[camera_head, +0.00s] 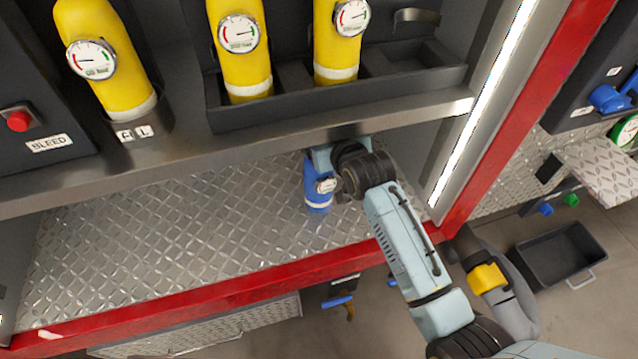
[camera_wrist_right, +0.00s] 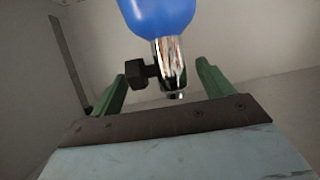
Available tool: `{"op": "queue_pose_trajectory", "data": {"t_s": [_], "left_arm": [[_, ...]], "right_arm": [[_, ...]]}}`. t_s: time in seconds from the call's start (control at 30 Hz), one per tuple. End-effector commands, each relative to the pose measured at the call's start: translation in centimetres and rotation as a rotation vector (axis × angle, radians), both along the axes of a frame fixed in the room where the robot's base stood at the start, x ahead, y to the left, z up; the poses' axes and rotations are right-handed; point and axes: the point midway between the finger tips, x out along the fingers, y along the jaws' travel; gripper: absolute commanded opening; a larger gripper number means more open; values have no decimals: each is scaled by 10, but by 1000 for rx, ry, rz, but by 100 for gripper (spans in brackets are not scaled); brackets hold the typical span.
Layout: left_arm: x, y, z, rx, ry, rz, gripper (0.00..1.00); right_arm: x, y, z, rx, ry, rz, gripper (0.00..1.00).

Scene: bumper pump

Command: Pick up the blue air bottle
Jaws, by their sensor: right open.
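The blue air bottle (camera_head: 318,190) is on the metal tread-plate shelf, under the rack of yellow bottles. My right arm reaches in from the right, and its wrist is beside the bottle's upper part; the bottle's top is hidden there. In the right wrist view the blue bottle (camera_wrist_right: 160,14) shows at the top, with a silver neck and a dark valve knob (camera_wrist_right: 135,73). My right gripper (camera_wrist_right: 155,85) is open, its two green fingers on either side of the neck and knob. Whether they touch I cannot tell. My left gripper is not in view.
Several yellow bottles (camera_head: 243,60) with gauges stand in the dark rack (camera_head: 300,108) above. The rack's metal edge (camera_head: 240,148) overhangs the shelf. A light strip and red post (camera_head: 520,120) bound the right side. The shelf (camera_head: 160,225) is clear on the left.

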Motion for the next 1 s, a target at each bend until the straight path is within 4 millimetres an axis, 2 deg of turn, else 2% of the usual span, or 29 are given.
{"op": "queue_pose_trajectory", "data": {"t_s": [0.2,0.8,0.93,1.0], "left_arm": [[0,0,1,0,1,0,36],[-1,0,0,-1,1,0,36],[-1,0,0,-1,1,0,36],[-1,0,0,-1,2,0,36]], "right_arm": [[0,0,1,0,0,0,78],[0,0,0,0,1,0,0],[0,0,0,0,1,0,0],[1,1,6,7,-12,1,0]]}}
